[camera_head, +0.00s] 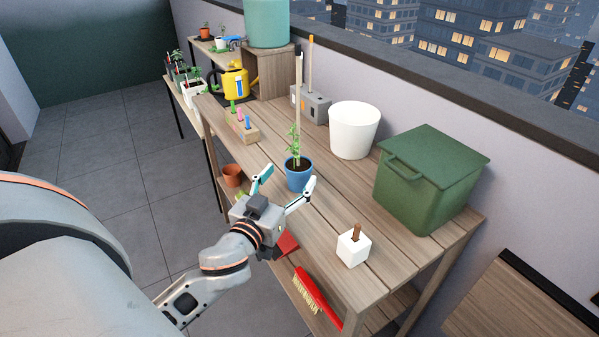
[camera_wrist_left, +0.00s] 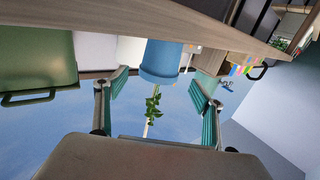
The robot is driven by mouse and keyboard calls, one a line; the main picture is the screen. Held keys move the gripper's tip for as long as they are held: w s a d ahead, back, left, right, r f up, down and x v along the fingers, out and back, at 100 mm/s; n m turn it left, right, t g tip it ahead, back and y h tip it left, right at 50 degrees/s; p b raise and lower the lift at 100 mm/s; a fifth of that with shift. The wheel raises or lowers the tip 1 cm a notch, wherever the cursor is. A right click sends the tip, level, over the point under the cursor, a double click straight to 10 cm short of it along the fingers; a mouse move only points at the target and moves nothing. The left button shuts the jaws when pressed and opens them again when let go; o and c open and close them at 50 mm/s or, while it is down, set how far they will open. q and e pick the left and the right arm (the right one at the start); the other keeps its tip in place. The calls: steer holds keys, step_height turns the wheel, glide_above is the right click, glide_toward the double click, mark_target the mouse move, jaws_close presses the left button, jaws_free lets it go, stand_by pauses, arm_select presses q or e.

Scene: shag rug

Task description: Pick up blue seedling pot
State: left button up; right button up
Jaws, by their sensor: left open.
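The blue seedling pot (camera_head: 298,178) stands upright on the wooden bench (camera_head: 330,215), with a green leafy seedling (camera_head: 295,150) growing in it. My left gripper (camera_head: 285,190) is open at the pot's near side, with its fingers spread toward it. In the left wrist view, which looks upside down, the blue pot (camera_wrist_left: 161,62) shows ahead between the two spread fingers (camera_wrist_left: 160,95). The fingers look apart from the pot, and nothing is held. My right gripper is in neither view.
A white pot (camera_head: 354,130) and a green lidded box (camera_head: 430,180) stand behind and right of the pot. A white block (camera_head: 353,247) sits nearer the front. A marker holder (camera_head: 242,128) and yellow watering can (camera_head: 232,83) are farther left. A red brush (camera_head: 315,295) lies below.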

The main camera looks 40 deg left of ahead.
mark_target(297, 167)
arm_select(q)
steer(key=shift+w+a+r, duration=0.1)
steer(key=shift+w+a, duration=0.15)
steer(key=shift+w, duration=1.1)
steer(key=shift+w+a, duration=0.2)
steer(key=shift+w, duration=1.15)
steer(key=c, duration=1.3)
